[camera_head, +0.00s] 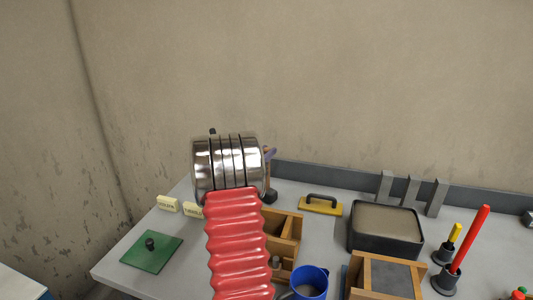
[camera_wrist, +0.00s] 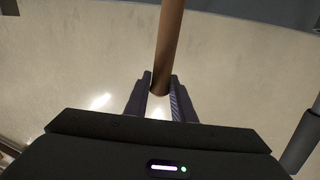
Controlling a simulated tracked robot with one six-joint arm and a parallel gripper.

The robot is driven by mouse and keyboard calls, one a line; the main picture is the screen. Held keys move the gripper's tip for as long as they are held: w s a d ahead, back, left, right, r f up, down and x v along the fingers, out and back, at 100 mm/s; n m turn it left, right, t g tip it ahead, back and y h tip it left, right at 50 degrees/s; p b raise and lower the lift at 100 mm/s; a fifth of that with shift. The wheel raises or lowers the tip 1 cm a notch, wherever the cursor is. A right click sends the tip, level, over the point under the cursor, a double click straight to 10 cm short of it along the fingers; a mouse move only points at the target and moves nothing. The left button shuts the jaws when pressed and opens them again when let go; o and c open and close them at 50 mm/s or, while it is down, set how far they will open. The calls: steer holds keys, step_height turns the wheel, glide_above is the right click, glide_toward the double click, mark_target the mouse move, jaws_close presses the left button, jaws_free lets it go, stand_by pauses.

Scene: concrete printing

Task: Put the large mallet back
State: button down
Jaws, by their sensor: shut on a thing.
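In the wrist view my gripper (camera_wrist: 160,88) is shut on a brown, round wooden handle (camera_wrist: 168,45), taken as the large mallet's. The handle runs upward out of the picture from between the two dark fingers, and its lower end shows between them. The mallet's head cannot be made out in the wrist view. In the head view my red and chrome arm hides my gripper and most of what it holds; a small brown and purple bit shows just right of the chrome part. A dark block (camera_head: 271,196) shows beside my arm; I cannot tell what it belongs to.
The grey bench holds a green plate (camera_head: 152,252), wooden boxes (camera_head: 283,232) (camera_head: 385,277), a blue cup (camera_head: 311,281), a yellow float (camera_head: 321,206) and a black tray (camera_head: 388,248). Red (camera_head: 469,239) and yellow (camera_head: 455,233) sticks stand in dark holders. A concrete wall (camera_head: 330,80) rises behind.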

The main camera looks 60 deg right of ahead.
steer(key=shift+r, duration=0.1)
steer(key=c, duration=1.5)
jaws_free()
steer(key=a, duration=0.8)
steer(key=w+a, duration=0.1)
steer(key=a, duration=0.3)
